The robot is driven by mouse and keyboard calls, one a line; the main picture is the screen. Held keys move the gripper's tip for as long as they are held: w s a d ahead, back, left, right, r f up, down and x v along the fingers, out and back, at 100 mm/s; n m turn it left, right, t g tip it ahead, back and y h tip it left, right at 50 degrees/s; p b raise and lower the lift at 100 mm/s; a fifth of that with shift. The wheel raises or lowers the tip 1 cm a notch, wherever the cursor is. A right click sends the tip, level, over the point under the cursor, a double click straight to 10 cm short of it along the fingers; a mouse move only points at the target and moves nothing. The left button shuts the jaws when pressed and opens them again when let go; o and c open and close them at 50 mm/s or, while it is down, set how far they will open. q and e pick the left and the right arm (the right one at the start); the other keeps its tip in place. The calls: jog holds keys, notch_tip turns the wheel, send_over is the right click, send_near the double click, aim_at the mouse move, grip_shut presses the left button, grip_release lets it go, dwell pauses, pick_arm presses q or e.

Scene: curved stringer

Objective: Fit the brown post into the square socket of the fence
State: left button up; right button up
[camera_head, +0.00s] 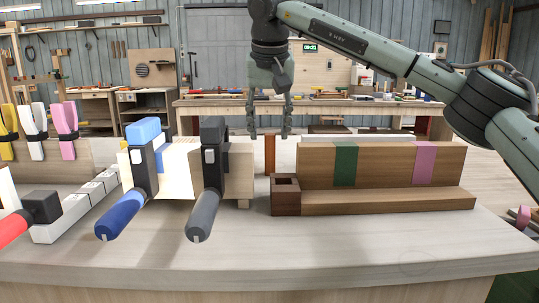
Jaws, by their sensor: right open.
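The brown post (270,155) stands upright on the table, a thin reddish-brown piece partly hidden behind the socket. The square socket (286,190) is a dark brown block with a square opening on top, at the left end of the wooden fence (400,165). The fence carries a green band and a pink band. My right gripper (270,134) is open and points down, its fingertips around or just above the top of the post; I cannot tell whether they touch it. My left gripper is not in view.
A grey-handled clamp (202,227) and a blue-handled clamp (122,215) stand left of the socket beside wooden blocks. A white slotted rail (75,210) and a red-handled tool (14,227) lie further left. The table's front (350,250) is clear.

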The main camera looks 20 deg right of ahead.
aim_at(270, 134)
jog(key=x, duration=0.3)
jog(key=shift+w+d+f, duration=0.15)
jog(key=shift+w+f, duration=0.05)
jog(key=shift+f, duration=0.05)
grip_shut()
jog(key=shift+r, duration=0.15)
